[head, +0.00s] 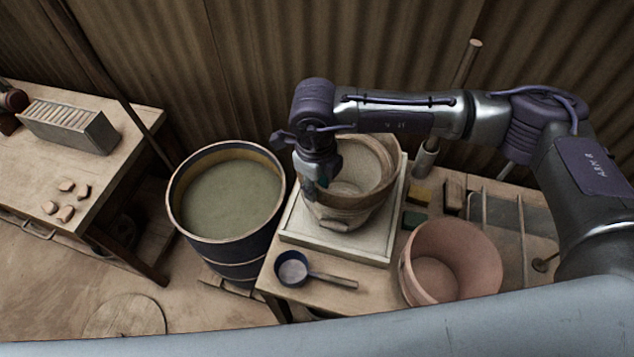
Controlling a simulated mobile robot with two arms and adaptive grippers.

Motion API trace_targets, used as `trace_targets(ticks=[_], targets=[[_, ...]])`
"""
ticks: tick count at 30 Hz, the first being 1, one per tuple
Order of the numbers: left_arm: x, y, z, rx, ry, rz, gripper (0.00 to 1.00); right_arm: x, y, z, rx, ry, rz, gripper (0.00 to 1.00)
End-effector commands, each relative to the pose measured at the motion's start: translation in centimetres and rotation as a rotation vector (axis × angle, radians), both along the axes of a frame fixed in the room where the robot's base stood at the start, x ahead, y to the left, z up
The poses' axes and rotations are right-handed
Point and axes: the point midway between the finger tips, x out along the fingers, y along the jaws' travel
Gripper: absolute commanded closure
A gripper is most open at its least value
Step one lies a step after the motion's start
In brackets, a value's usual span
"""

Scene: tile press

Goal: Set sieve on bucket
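A round, wooden-rimmed sieve (372,168) with a pale inside is at the centre of the head view. It appears to sit at the mouth of a tapered bucket (345,216) with a small lug on its front. I cannot tell whether the sieve touches it all round. The bucket stands on a pale square tray (310,238). My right gripper (313,188) points down at the left rim of the sieve. Its fingers are dark and partly hidden, so I cannot see whether they are closed on the rim. My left gripper is out of view.
A dark drum (250,249) of greenish liquid stands left of the tray. A small blue pan (293,268) lies in front, and a pink pot (462,252) stands at the right. A bench (105,172) with a slatted box (68,124) is at the far left.

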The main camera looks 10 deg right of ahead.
Motion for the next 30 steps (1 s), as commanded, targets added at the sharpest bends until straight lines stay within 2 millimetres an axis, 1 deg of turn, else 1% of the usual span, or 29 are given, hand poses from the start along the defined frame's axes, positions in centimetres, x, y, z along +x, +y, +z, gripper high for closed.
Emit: trace_targets(ticks=[8, 11, 14, 24, 27, 30], targets=[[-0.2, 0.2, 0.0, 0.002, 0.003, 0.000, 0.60, 0.0, 0.0, 0.0, -0.001, 0.002, 0.000, 0.64], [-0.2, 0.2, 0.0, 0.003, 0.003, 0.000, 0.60, 0.0, 0.0, 0.5, 0.000, 0.001, 0.000, 0.64], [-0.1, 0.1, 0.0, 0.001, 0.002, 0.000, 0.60, 0.0, 0.0, 1.9, 0.001, -0.002, 0.000, 0.64], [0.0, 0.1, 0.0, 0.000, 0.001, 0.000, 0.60, -0.1, 0.2, 9.0, 0.001, -0.002, 0.001, 0.64], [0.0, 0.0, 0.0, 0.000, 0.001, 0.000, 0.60, -0.1, 0.2, 10.5, 0.000, -0.001, 0.000, 0.64], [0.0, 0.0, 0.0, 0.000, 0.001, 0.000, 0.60, -0.2, 0.2, 11.4, 0.000, -0.001, 0.000, 0.64]])
